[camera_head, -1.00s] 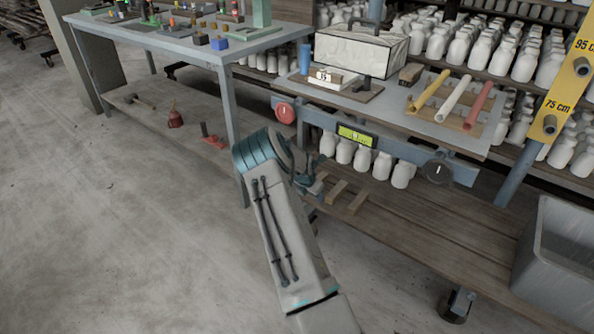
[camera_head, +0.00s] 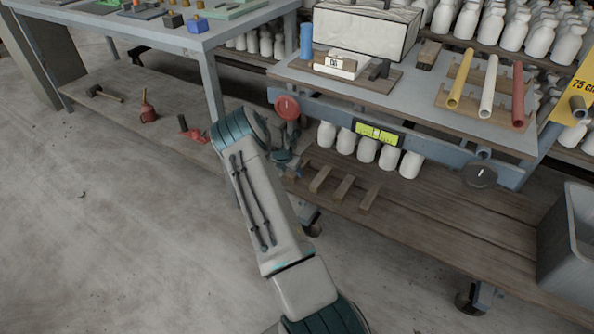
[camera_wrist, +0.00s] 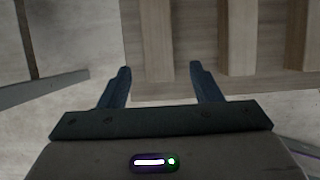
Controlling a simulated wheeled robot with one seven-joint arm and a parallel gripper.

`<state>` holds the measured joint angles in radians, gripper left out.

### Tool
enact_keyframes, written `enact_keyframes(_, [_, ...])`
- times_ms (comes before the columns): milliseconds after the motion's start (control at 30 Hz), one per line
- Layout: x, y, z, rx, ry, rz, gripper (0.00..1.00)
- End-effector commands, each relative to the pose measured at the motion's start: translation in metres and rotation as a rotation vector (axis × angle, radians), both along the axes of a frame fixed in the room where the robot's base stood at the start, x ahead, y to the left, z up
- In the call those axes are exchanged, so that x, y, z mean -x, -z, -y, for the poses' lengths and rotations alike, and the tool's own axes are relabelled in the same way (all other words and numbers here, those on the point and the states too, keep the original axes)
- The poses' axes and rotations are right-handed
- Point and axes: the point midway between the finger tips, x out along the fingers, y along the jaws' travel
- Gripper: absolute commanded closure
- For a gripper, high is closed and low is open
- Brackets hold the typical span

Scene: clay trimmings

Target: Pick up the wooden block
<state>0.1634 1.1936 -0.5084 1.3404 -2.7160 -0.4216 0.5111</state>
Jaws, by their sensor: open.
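Three pale wooden blocks lie side by side on the lower cart shelf: a left block (camera_head: 321,178), a middle block (camera_head: 343,188) and a right block (camera_head: 368,197). Which one the task means cannot be told. My gripper (camera_head: 288,166) is at that shelf's front left, partly hidden by my arm. In the wrist view my gripper (camera_wrist: 160,67) is open and empty. A wooden block (camera_wrist: 155,40) lies end-on in line with the gap between its fingers; another block (camera_wrist: 238,40) is right of the right finger. Whether the fingers overlap the first block's end cannot be told.
The lower shelf (camera_head: 440,225) has bare room to the right. The upper cart top holds a darker wooden block (camera_head: 428,54) and coloured tubes. A grey bin (camera_head: 562,250) stands right.

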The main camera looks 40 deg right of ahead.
Motion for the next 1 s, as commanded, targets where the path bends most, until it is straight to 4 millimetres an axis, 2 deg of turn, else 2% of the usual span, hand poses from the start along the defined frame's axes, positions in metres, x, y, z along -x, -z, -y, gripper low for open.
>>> enact_keyframes(33, [-0.001, 0.011, 0.004, -0.001, 0.000, 0.000, 0.42])
enact_keyframes(233, [-0.006, 0.035, 0.012, -0.001, -0.002, 0.000, 0.42])
enact_keyframes(567, [-0.008, 0.038, 0.013, 0.000, -0.004, 0.000, 0.42])
enact_keyframes(733, [-0.008, 0.038, 0.013, 0.000, -0.004, 0.000, 0.89])
enact_keyframes(1000, [-0.008, 0.038, 0.013, 0.001, -0.006, 0.001, 0.91])
